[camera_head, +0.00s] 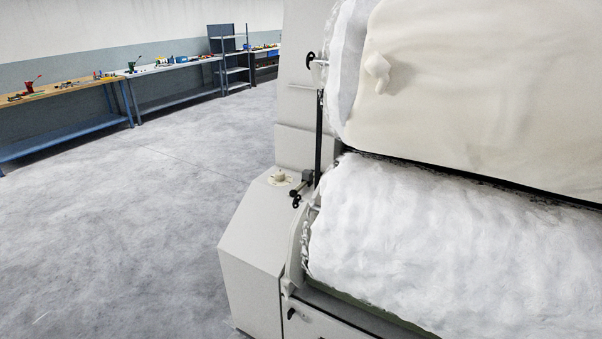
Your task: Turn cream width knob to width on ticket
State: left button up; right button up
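A small cream knob (279,178) sits on a round plate on top of the pale machine housing, left of the white fibre roll. Its markings are too small to read. A cream lever-like handle (377,72) stands out from the large cream cover at the upper right; I cannot tell which of the two is the width knob. No ticket can be made out. Neither of my grippers is in view.
The carding machine (250,235) fills the right side, with a white fibre roll (440,240) and a dark rod (319,135) beside it. Workbenches (70,92) and a shelf rack (232,62) line the far wall. Grey floor (120,240) at left is clear.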

aim_at(280, 174)
jog(key=i+j+u, duration=0.25)
jog(key=j, duration=0.2)
jog(key=i+j+u, duration=0.45)
jog(key=u, duration=0.15)
jog(key=i+j+u, duration=0.1)
jog(key=i+u, duration=0.6)
jog(key=i+z, duration=0.35)
jog(key=i+j+z, duration=0.2)
jog(key=z, duration=0.2)
